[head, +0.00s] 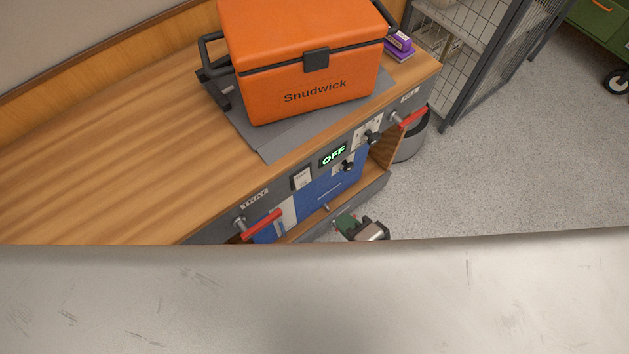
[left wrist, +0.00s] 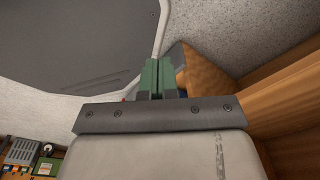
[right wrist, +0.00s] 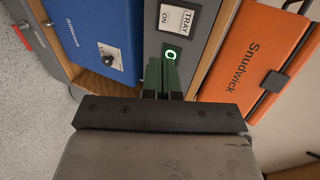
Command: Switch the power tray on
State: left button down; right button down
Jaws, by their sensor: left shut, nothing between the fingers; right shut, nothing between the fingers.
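The counter's grey front panel (head: 225,223) has a TRAY label, a pale switch plate (head: 301,178) and a lit display (head: 333,155) reading OFF in green. In the right wrist view the plate (right wrist: 174,24) reads TRAY ON, and only the O of the display (right wrist: 171,54) shows, above my fingertips. A flat grey pad (head: 268,148) lies on the counter under the orange cooler. My right gripper (head: 344,222) is shut and empty, in front of the counter front; I cannot tell whether it touches. My left gripper (left wrist: 158,68) is shut and empty; it is outside the head view.
The orange cooler (head: 310,85) stands on the counter (head: 130,135). Red handles stick out at the left (head: 262,224) and right (head: 412,117) of the panel. A blue unit (head: 325,193) with a black knob (head: 348,166) sits beneath.

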send_near(303, 183)
jog(key=x, duration=0.5)
jog(key=shift+w+f, duration=0.3)
jog(key=shift+f, duration=0.1)
pick_arm(q)
jog(key=shift+w+a, duration=0.2)
jog(key=shift+w, duration=0.45)
pick_arm(e)
jog(key=shift+x, duration=0.8)
pick_arm(q)
jog(key=shift+f, duration=0.1)
pick_arm(e)
jog(key=shift+r, duration=0.15)
jog(key=shift+a+f+b, duration=0.15)
jog(key=shift+f+b, duration=0.1)
jog(key=shift+b, duration=0.25)
jog(key=shift+w+r, duration=0.1)
jog(key=shift+r, duration=0.1)
pick_arm(q)
jog(key=shift+f, duration=0.3)
pick_arm(e)
jog(key=shift+r, duration=0.1)
